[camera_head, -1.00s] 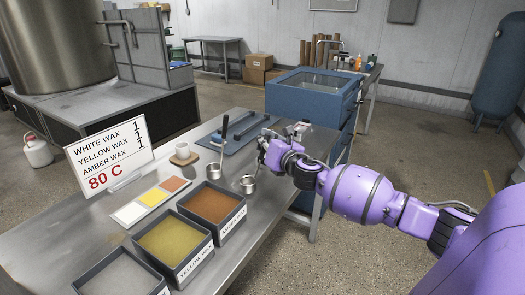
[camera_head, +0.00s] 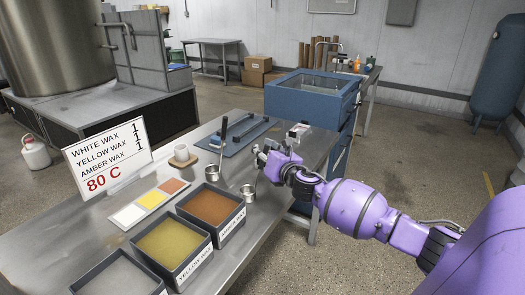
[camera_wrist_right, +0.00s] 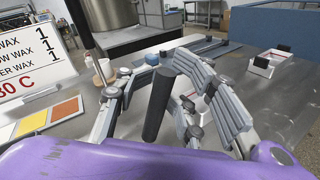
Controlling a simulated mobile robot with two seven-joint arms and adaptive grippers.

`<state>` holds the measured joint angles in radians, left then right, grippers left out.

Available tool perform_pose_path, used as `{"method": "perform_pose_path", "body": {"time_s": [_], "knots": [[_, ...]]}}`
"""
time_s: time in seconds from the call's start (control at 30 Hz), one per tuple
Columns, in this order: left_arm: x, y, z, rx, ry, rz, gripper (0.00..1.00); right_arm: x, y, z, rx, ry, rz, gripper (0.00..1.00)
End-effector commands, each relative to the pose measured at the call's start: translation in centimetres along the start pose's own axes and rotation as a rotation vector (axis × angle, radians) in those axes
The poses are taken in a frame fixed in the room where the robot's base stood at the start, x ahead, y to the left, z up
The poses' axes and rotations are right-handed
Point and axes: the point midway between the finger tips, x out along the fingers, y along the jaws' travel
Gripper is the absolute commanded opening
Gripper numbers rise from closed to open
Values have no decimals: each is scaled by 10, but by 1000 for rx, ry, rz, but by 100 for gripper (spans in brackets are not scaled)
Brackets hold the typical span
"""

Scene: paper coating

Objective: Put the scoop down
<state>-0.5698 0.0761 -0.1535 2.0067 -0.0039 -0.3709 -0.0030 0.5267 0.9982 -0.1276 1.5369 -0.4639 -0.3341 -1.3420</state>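A scoop with a small metal cup (camera_head: 248,192) stands at the table's right side, beside the amber wax bin. Its dark handle (camera_wrist_right: 158,105) rises between the fingers of my right gripper (camera_head: 262,158), with visible gaps on both sides in the right wrist view. My right gripper (camera_wrist_right: 158,85) is open around the handle. The fingers mostly hide the cup in the wrist view. A second scoop (camera_head: 213,171) with an upright dark handle stands to the left, near the white cup. My left gripper is not in view.
Wax bins, including yellow (camera_head: 172,245) and amber (camera_head: 211,208), line the table's front. Colour cards (camera_head: 150,200), a sign (camera_head: 108,160) and a white cup (camera_head: 181,153) stand left. A blue tray (camera_head: 232,148) lies behind; a small white box (camera_head: 299,130) is at right.

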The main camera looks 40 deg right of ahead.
Motion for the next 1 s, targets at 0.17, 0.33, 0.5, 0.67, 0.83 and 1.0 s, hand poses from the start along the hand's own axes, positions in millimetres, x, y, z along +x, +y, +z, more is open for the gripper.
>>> {"method": "perform_pose_path", "body": {"time_s": [0.17, 0.33, 0.5, 0.67, 0.83, 1.0], "knots": [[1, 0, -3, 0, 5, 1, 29, -1, 0, 0, 0, 0, 0, 31], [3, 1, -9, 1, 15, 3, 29, -18, -1, 0, -3, 2, -1, 31], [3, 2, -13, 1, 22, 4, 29, -52, 0, -1, -1, 3, 0, 31], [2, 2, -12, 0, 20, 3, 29, -84, -1, -1, -1, 3, 0, 31], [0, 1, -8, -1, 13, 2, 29, -108, 0, 0, -1, 2, 0, 31], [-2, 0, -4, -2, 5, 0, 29, -119, 0, 0, -1, 0, 0, 31]]}}
